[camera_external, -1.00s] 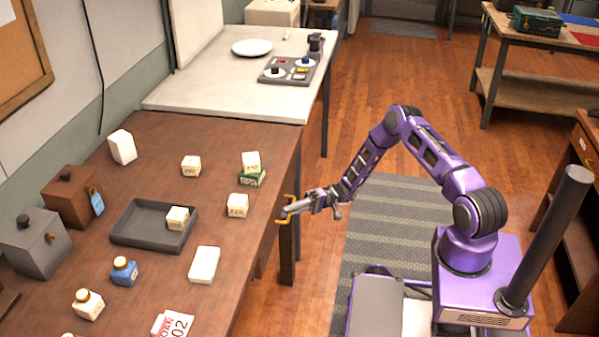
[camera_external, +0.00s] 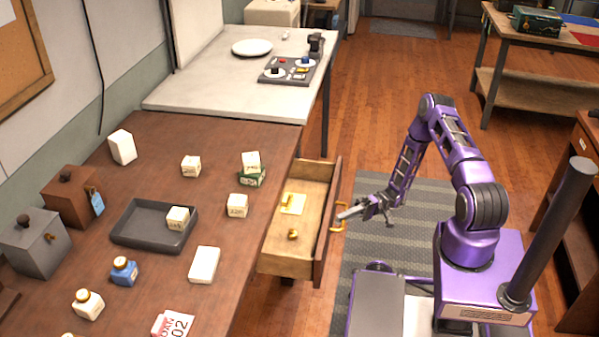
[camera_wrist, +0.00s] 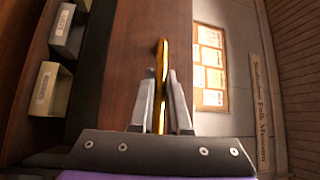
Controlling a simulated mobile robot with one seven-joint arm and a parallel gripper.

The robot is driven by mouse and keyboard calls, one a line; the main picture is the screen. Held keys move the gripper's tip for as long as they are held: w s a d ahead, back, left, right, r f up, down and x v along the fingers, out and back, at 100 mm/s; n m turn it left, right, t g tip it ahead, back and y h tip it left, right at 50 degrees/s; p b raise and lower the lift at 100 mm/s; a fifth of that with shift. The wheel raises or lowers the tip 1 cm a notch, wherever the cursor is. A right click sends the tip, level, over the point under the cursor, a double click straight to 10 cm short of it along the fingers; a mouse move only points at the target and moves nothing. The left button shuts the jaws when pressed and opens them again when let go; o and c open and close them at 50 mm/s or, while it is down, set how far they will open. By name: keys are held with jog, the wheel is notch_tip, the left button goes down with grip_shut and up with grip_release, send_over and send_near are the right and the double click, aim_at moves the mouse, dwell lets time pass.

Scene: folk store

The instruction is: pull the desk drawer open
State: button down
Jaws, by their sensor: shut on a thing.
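The desk drawer (camera_external: 274,262) is pulled out from the right side of the brown wooden desk (camera_external: 120,185). Its wooden interior shows, with a small yellowish card and brass-coloured pieces (camera_external: 293,235) inside. A gold handle (camera_external: 338,216) is on the drawer's dark front. My gripper (camera_external: 343,214) is at this handle, reaching in from the right. In the wrist view, the gripper's two grey fingers (camera_wrist: 162,105) are shut on the gold handle (camera_wrist: 161,62), with the dark drawer front behind it.
On the desk are a dark tray (camera_external: 122,238), several cream blocks, small bottles and two lidded boxes. A white table (camera_external: 200,95) adjoins the desk's far end. A striped mat (camera_external: 385,205) lies on the floor between desk and my base.

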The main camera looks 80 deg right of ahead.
jog(key=s, duration=0.7)
jog(key=shift+s, duration=0.2)
jog(key=c, duration=0.9)
grip_release()
jog(key=b+v, duration=0.1)
jog(key=v, duration=1.6)
jog(key=shift+s+d, duration=0.15)
jog(key=shift+s, duration=0.05)
